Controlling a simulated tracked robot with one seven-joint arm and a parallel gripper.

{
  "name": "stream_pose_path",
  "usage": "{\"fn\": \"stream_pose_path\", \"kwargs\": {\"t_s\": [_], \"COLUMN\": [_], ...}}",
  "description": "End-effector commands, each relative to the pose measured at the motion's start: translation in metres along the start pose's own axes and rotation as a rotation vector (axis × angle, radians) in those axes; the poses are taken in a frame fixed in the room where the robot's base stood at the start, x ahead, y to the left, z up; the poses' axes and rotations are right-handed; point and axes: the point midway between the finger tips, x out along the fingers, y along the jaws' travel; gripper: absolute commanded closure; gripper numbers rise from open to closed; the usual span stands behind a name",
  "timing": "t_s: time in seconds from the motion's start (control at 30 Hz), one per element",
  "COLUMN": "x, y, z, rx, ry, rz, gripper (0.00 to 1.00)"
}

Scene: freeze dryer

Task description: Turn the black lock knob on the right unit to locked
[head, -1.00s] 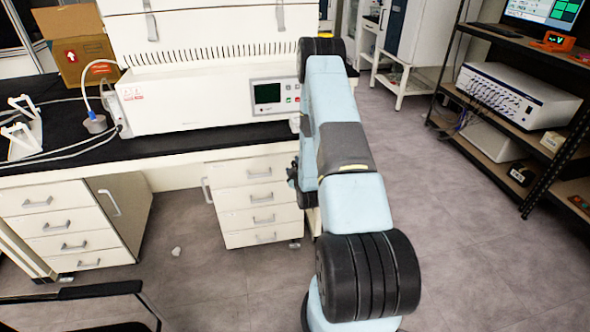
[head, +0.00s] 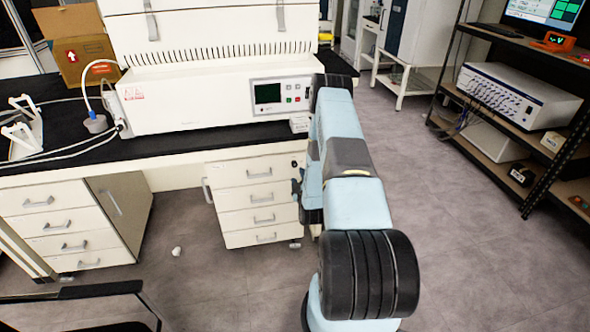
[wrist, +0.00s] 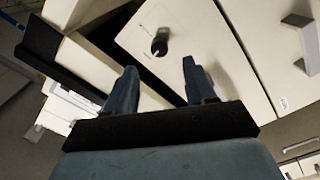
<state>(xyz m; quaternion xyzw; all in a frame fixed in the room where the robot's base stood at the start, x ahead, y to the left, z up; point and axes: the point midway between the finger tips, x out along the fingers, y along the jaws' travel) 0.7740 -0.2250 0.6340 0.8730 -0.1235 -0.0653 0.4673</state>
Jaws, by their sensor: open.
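The black lock knob (wrist: 159,42) is a small round dark knob on a pale panel in the wrist view, with a light mark on it. In the head view it is a small dark spot (head: 294,163) at the upper right of the right drawer unit (head: 229,172). My gripper (wrist: 158,65) is open, its two dark fingers apart with nothing between them. The knob appears beyond the gap between the fingertips, apart from them. In the head view my gripper (head: 297,188) shows partly, just right of the drawer unit's front; its fingers are hard to make out.
The black worktop (head: 180,146) overhangs the drawers and carries a white machine (head: 190,100). A left drawer unit (head: 60,190) stands across an open gap. A chair (head: 90,290) is at the front left. A shelf rack (head: 560,150) stands at the right, with clear floor before it.

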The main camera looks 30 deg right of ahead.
Motion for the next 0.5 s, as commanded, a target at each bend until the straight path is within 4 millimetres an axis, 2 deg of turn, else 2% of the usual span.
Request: {"fn": "stream_pose_path", "kwargs": {"t_s": [0.2, 0.5], "x": [0.038, 0.068], "y": [0.001, 0.0], "z": [0.0, 0.0], "rx": [0.001, 0.0], "ry": [0.001, -0.001], "rz": [0.002, 0.0], "gripper": [0.45, 0.45]}}
